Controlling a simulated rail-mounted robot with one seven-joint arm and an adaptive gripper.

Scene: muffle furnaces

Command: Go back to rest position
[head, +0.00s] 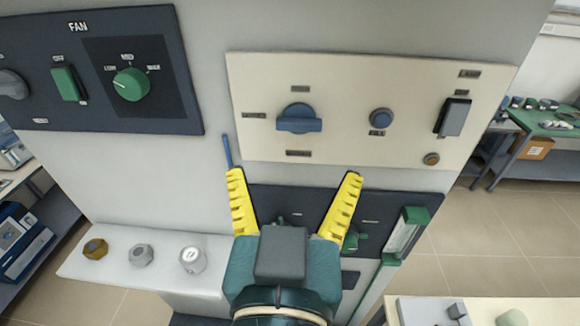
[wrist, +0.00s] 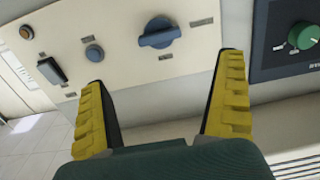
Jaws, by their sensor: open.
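My gripper (head: 296,192) has two yellow ridged fingers spread wide apart, with nothing between them. In the head view it is in front of the lower part of the cabinet front, below a cream panel (head: 345,90). The cream panel carries a blue rotary knob (head: 299,118), a round blue button (head: 381,118) and a dark rocker switch (head: 453,117). In the wrist view the open fingers (wrist: 162,95) point toward the same panel, with the blue knob (wrist: 159,33) beyond the gap. My gripper hides part of a dark lower panel (head: 275,200).
A dark FAN panel (head: 190,70) with a green knob (head: 131,85) is at upper left. A white ledge (head: 120,262) with several small knobs juts out at lower left. A green-handled part (head: 403,235) is right of my gripper. Open floor (head: 480,240) lies to the right.

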